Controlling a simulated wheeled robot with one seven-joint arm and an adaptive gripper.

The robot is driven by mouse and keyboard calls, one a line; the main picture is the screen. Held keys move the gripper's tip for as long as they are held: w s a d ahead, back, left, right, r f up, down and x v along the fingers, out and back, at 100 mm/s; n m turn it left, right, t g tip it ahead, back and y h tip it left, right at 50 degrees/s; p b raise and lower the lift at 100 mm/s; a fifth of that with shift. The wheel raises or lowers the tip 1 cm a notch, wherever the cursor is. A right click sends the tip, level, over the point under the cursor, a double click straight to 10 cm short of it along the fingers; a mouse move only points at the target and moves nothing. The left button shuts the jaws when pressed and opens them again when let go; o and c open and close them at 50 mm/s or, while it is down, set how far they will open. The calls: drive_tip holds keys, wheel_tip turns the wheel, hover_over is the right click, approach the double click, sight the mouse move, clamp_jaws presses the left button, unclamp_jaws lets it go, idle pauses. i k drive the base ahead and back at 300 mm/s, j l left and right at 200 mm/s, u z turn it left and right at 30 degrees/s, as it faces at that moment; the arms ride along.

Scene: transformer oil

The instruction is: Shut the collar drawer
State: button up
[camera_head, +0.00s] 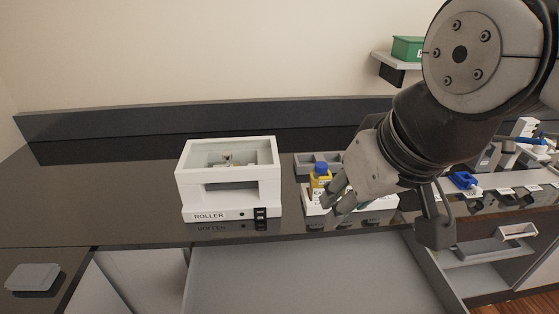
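A large grey drawer (300,280) stands pulled out below the counter's front edge, its interior bare where it shows. Its front lies outside the picture. At the lower right, another pale drawer or compartment (488,250) shows beside a white handle (517,231). I can read no collar label on either, so I cannot tell which is the collar drawer. My gripper (336,205) is above the counter, beside a yellow bottle with a blue cap (320,180). It is apart from both drawers. Its fingers point down and left, and their opening is unclear.
A white box labelled ROLLER (228,180) stands on the dark counter (100,195). A grey tray (305,160) is behind the bottle. Small blue and white items (463,181) crowd the right. A green box (408,48) sits on a wall shelf.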

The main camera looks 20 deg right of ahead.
sight(387, 273)
drive_tip(key=k+l+u, duration=0.1)
drive_tip(key=k+l, duration=0.35)
drive_tip(key=k+l+u, duration=0.1)
drive_tip(key=k+l, duration=0.15)
drive_tip(key=l, duration=0.15)
drive_tip(key=k+l, duration=0.25)
drive_tip(key=l, duration=0.15)
drive_tip(key=u, duration=0.05)
